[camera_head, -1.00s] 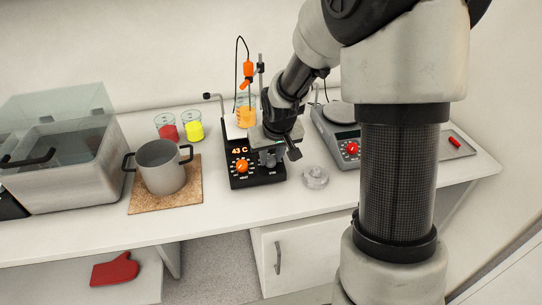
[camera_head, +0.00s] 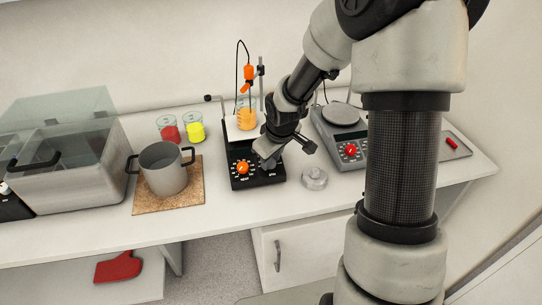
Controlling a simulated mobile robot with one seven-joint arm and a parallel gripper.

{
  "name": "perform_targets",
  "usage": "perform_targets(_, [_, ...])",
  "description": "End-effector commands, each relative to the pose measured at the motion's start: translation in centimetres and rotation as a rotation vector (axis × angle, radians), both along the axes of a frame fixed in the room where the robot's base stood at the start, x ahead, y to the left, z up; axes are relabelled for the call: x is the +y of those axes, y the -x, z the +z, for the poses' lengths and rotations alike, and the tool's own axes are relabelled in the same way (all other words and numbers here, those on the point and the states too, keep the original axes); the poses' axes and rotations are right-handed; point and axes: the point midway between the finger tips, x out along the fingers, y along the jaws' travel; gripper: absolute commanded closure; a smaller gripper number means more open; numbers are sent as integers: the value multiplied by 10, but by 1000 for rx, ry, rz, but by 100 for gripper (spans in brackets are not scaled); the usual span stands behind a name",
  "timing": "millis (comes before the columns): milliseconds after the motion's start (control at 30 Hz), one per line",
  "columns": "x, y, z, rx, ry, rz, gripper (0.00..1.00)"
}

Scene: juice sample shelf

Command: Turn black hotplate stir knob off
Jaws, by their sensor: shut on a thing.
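The black hotplate (camera_head: 240,181) stands on the bench with a white top plate and a beaker of orange liquid (camera_head: 246,119) on it. Its orange knob (camera_head: 242,168) shows at the left of the front panel. My gripper (camera_head: 268,163) is at the right part of that panel, pointing down, with its jaws shut on the stir knob. The stir knob itself is hidden behind the jaws, so its angle cannot be seen.
A grey hotplate (camera_head: 352,161) with a red knob stands close on the right. A small glass dish (camera_head: 314,178) lies in front between them. A grey pot (camera_head: 163,173) on a cork mat (camera_head: 139,203) stands left. A stand with an orange probe (camera_head: 248,73) rises behind.

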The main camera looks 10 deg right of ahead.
Motion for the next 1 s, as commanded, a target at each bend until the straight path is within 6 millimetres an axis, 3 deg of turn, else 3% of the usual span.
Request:
perform_targets(533, [0, -1, 1, -2, 10, 29, 96])
perform_targets(567, [0, -1, 1, -2, 10, 29, 69])
perform_targets(633, [0, 0, 0, -2, 10, 28, 57])
perform_targets(1000, [0, 1, 4, -2, 9, 27, 55])
